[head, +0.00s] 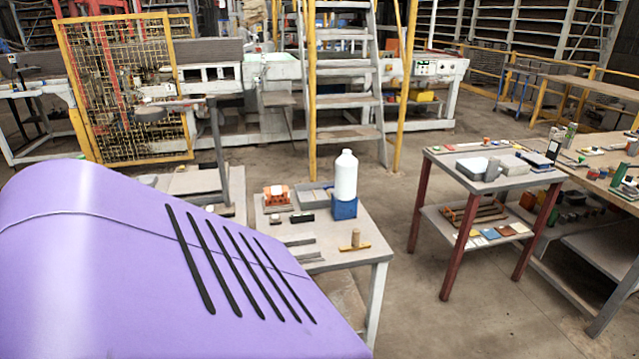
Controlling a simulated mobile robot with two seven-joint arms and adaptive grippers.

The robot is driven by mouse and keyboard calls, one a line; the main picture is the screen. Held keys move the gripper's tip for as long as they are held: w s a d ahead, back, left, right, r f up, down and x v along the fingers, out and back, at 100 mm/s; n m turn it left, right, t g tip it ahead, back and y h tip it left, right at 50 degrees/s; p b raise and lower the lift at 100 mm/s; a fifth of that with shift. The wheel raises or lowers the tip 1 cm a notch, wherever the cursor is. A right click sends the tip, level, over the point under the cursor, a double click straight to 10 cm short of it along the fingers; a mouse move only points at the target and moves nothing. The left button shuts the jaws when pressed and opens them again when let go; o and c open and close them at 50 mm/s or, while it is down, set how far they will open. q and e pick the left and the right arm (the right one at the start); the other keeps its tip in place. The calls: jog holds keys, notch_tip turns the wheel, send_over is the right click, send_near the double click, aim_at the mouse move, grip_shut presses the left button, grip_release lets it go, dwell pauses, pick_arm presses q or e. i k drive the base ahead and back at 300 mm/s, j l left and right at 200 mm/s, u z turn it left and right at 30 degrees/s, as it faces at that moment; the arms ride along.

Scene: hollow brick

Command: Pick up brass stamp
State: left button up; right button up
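A small tan and brass-coloured piece (355,240), which looks like the brass stamp, is near the front right edge of a low grey table (345,258). It has a short upright handle on a flat yellowish bar. Nothing touches it from above. Neither of my grippers is in view.
The same table holds a white bottle (345,176) on a blue block (344,207), an orange piece (277,195) and grey metal strips. My purple casing hides its left front. A red-legged table (502,182) and a workbench stand right. Floor between the tables is clear.

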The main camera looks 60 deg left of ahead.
aim_at(355, 246)
jog(key=u, duration=1.8)
